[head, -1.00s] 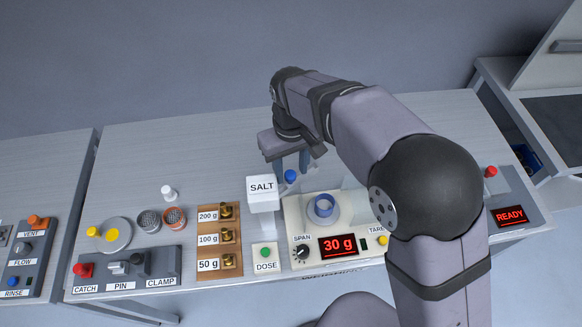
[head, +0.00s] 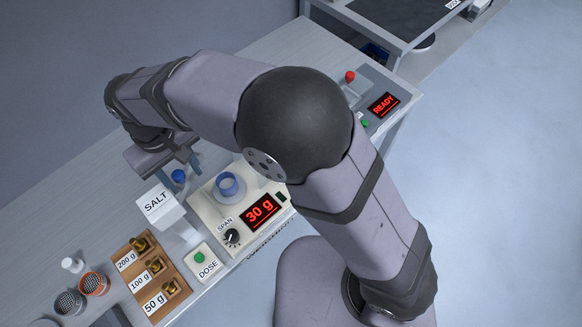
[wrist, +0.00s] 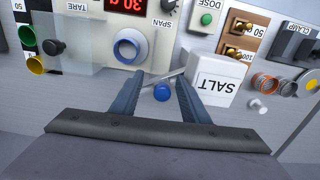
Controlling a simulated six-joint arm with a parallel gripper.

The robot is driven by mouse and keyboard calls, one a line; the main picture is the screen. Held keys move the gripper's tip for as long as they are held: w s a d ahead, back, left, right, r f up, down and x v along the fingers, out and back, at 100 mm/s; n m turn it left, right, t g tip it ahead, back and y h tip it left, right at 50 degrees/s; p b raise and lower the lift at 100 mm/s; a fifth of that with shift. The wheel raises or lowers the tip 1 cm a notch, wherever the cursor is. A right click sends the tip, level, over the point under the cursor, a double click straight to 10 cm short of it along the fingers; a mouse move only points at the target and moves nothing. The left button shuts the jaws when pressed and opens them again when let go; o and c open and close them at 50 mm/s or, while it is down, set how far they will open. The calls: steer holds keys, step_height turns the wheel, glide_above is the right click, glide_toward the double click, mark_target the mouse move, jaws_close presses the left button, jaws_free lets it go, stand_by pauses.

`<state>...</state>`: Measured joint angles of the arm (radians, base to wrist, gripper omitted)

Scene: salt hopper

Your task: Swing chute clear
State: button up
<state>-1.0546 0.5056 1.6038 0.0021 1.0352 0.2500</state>
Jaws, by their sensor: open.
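The white SALT hopper (head: 157,203) stands beside the scale (head: 213,218); it also shows in the wrist view (wrist: 217,80). A thin pale strip, seemingly the chute (wrist: 176,74), runs from near the hopper toward the blue knob (wrist: 161,92). The knob also shows in the head view (head: 179,176). My gripper (wrist: 160,77) is open, with one finger on each side of the knob in the picture. I cannot tell whether either finger touches it. A blue-rimmed cup (head: 228,186) sits on the scale, and its display (head: 261,209) reads 30 g.
The SPAN dial (head: 232,237) and green DOSE button (head: 199,257) are close by. A wooden rack with several brass weights (head: 153,287) stands at the lower left. A panel reading READY (head: 383,105) is at the far end. Floor is clear at right.

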step_height(320, 180, up, 7)
steer(key=d+m+b, duration=0.2)
steer(key=m+b, duration=0.1)
steer(key=shift+m, duration=0.9)
steer(key=w+d+f, duration=0.2)
steer(key=d, duration=0.2)
steer(key=w+d+f+b, duration=0.1)
steer(key=w+d+f, duration=0.1)
steer(key=d, duration=0.2)
steer(key=w+d+f+b, duration=0.1)
steer(key=w+d, duration=0.1)
steer(key=d, duration=0.2)
steer(key=shift+w+d+f, duration=0.1)
steer(key=shift+d+f, duration=0.1)
steer(key=shift+f, duration=0.2)
steer(key=d+f+m+b, duration=0.1)
steer(key=d+f, duration=0.3)
steer(key=d, duration=0.4)
steer(key=d+f+m+b, duration=0.1)
steer(key=d+f, duration=0.3)
steer(key=d, duration=0.4)
steer(key=shift+s+d+m+b, duration=0.3)
steer(key=shift+s+d, duration=0.1)
